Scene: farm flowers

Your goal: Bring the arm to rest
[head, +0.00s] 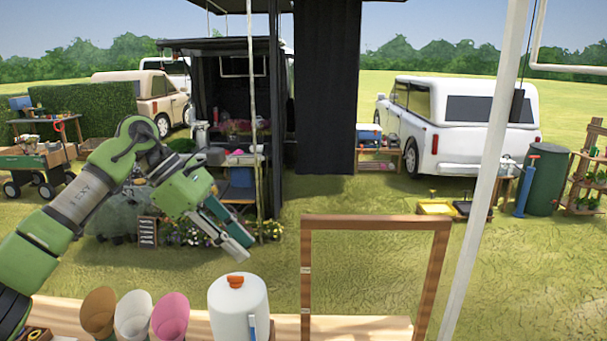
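My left arm (75,205) is green and grey. It comes in from the left edge and bends over at its elbow. My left gripper (246,250) hangs at its end, with its fingers pointing down to the right. The two fingers look apart, with nothing between them. It is above and behind the white canister with an orange knob (238,310), and it looks clear of it. My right gripper is not in view.
A brown, a white and a pink cup (170,317) stand left of the canister on a wooden counter (65,312). An upright wooden frame (375,223) stands to the right. A white pole (486,170) slants past it. Grass, vehicles and a black-curtained stall lie beyond.

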